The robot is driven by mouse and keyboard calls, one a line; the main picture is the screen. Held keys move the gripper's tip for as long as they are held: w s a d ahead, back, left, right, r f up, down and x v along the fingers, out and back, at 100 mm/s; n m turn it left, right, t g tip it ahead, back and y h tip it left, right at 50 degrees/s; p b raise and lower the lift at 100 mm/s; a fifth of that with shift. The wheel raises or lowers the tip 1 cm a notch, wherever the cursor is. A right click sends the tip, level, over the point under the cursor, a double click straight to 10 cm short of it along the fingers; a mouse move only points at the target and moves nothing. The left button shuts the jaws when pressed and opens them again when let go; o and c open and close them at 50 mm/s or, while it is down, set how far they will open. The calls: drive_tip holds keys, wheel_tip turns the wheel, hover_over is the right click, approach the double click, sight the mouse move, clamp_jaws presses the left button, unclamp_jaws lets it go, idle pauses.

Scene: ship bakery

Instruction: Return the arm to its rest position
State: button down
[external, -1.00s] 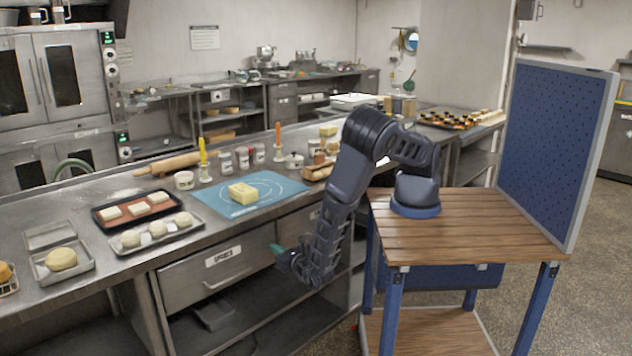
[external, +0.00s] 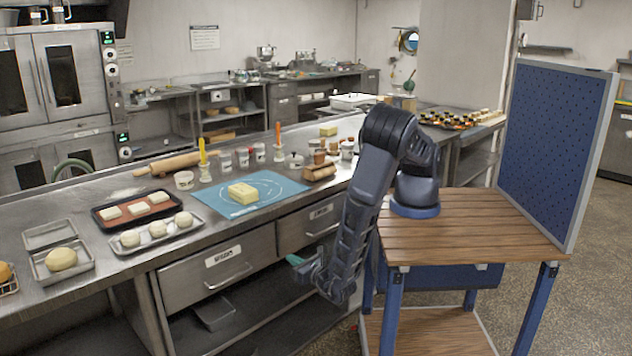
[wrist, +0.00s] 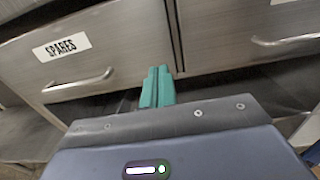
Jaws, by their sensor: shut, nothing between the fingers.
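My gripper (external: 297,262) hangs low in front of the steel counter, beside the drawer fronts, at the end of my dark, downward-folded arm. In the wrist view its teal fingers (wrist: 157,88) are together with nothing between them. Behind them is the drawer labelled SPARES (wrist: 90,65), which is closed; it also shows in the external view (external: 222,270). My arm's base stands on a wooden-topped cart with blue legs (external: 470,240).
The steel counter (external: 130,188) carries a blue mat (external: 285,186) with a yellow block (external: 243,193), trays of dough (external: 155,235), jars and a rolling pin (external: 175,163). A blue perforated panel (external: 555,140) rises at the cart's right. Open floor lies right of the cart.

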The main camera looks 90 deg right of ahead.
drive_tip(key=v, duration=0.5)
drive_tip(key=d+r+m+g+y, duration=0.2)
drive_tip(key=d+r+m+g, duration=0.4)
drive_tip(key=d+r+m, duration=0.45)
drive_tip(key=d+r+m+g+y, duration=0.1)
drive_tip(key=d+r+m+g, duration=0.55)
drive_tip(key=r, duration=0.75)
drive_tip(key=s+d+r+m+t+y, duration=0.2)
drive_tip(key=s+d+r+m+y, duration=0.3)
drive_tip(key=s+r, duration=0.4)
drive_tip(key=s+d+r+m+t+y, duration=0.2)
drive_tip(key=s+d+r+m+y, duration=0.2)
drive_tip(key=s+d+r, duration=0.3)
drive_tip(key=shift+s+d+r+m+y, duration=0.2)
drive_tip(key=shift+s+r+m+y, duration=0.25)
drive_tip(key=shift+s+r, duration=1.35)
drive_tip(key=shift+w+r, duration=0.3)
drive_tip(key=shift+w, duration=0.05)
